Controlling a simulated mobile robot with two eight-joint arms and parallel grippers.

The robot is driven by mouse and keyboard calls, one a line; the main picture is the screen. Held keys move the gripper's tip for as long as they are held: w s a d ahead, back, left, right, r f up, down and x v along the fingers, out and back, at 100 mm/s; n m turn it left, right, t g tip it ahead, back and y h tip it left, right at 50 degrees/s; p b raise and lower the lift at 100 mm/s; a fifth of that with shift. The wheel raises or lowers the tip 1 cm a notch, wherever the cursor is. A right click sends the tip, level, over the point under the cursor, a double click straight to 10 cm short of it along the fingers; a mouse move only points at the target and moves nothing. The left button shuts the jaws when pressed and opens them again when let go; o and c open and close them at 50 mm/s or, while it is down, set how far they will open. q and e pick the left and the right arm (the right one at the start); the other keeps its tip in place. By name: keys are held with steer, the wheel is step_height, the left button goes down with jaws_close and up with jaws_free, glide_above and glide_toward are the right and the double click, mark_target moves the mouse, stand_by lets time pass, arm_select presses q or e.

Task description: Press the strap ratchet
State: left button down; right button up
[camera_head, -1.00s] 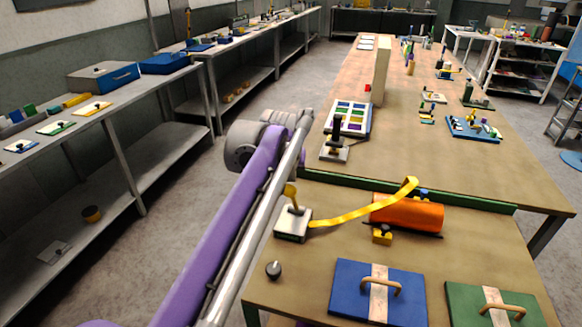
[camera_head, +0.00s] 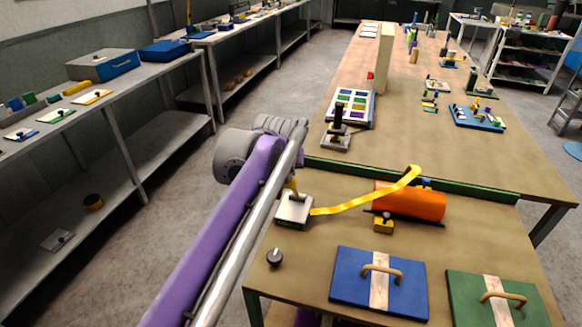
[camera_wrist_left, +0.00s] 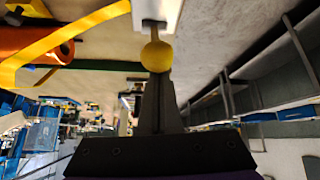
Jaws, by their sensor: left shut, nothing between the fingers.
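The strap ratchet (camera_head: 294,211) is a small pale box on the near bench with a yellow lever, partly hidden by my left arm in the head view. A yellow strap (camera_head: 345,209) runs from it to the right, over an orange cylinder (camera_head: 408,201). In the left wrist view, the lever's round yellow knob (camera_wrist_left: 157,56) is straight ahead of my left gripper (camera_wrist_left: 158,78). Its dark fingers are shut and empty, with their tips at the knob; I cannot tell whether they touch it. The head view does not show this gripper clearly. My right gripper is not in view.
A blue panel (camera_head: 345,275) and a green panel (camera_head: 465,294), both with handles, lie at the front. A green ledge (camera_head: 450,188) runs behind the cylinder. A black-handled device (camera_head: 336,138) stands beyond it.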

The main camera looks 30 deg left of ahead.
arm_select(q)
steer(key=shift+s+d+f+t+y+b, duration=0.35)
steer(key=shift+s+f+t+b, duration=0.55)
steer(key=shift+s+f, duration=0.65)
steer(key=shift+s+d+f+t+y+b, duration=0.25)
steer(key=shift+s+d+f+t+b, duration=0.25)
steer(key=shift+s+f+t, duration=0.85)
steer(key=shift+s+d+f+t+y+b, duration=0.3)
steer(key=shift+s+f+t+b, duration=0.5)
steer(key=shift+s+f, duration=1)
steer(key=shift+w+f, duration=0.1)
steer(key=shift+f, duration=0.1)
steer(key=shift+r, duration=0.1)
step_height(320, 180, up, 5)
steer(key=w+a+p, duration=0.1)
steer(key=w+p, duration=0.1)
steer(key=p, duration=0.1)
steer(key=s+d+p, duration=0.1)
steer(key=s+d, duration=0.1)
steer(key=s, duration=0.7)
steer(key=shift+s+d+r+p, duration=0.15)
steer(key=shift+d+r+p, duration=0.15)
steer(key=shift+r, duration=0.1)
